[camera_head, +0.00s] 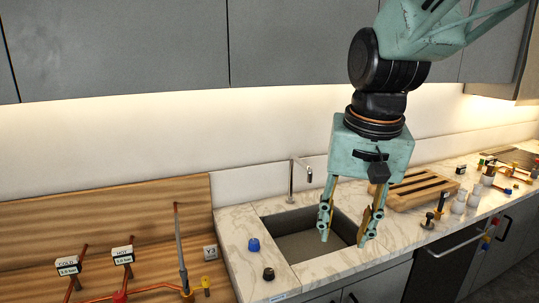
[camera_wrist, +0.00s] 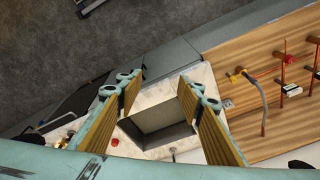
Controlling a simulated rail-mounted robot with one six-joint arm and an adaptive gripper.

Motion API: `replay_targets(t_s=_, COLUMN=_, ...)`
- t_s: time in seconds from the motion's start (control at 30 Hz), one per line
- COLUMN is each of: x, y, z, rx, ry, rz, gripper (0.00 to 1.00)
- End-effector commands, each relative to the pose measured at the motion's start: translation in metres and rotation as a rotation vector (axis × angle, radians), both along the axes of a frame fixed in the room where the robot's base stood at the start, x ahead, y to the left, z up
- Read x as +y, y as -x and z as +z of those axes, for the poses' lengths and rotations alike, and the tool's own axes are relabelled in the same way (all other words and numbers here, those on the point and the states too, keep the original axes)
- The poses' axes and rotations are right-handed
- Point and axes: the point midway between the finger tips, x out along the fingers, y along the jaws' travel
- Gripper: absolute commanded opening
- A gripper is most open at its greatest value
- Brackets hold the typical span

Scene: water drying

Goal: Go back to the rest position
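My gripper (camera_head: 345,233) hangs down over the right part of the sink in the head view. Its two teal and orange fingers are spread apart with nothing between them. The wrist view also shows my gripper (camera_wrist: 152,118) open, with the grey sink basin (camera_wrist: 168,130) seen beyond the fingers. The same sink (camera_head: 300,244) is set in a pale marble counter.
A tap (camera_head: 291,178) stands behind the sink. A blue knob (camera_head: 254,245) and a dark knob (camera_head: 268,274) are left of it. A wooden board (camera_head: 415,190) and several bottles stand to the right. Pipes with COLD and HOT labels (camera_head: 122,254) are at left. Grey cabinets (camera_head: 130,45) hang above.

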Motion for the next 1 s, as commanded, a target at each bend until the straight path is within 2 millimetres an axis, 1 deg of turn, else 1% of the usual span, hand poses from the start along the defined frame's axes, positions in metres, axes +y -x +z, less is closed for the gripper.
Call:
replay_targets(t_s=0.03, x=-0.003, y=0.008, z=0.002, rx=-0.006, ry=0.002, rz=0.006, gripper=0.35)
replay_targets(t_s=0.43, x=-0.023, y=0.069, z=0.013, rx=-0.048, ry=0.017, rz=0.064, gripper=0.35)
replay_targets(t_s=0.77, x=-0.037, y=0.120, z=0.014, rx=-0.080, ry=0.035, rz=0.110, gripper=0.35)
replay_targets(t_s=1.0, x=-0.045, y=0.157, z=0.010, rx=-0.104, ry=0.050, rz=0.146, gripper=0.35)
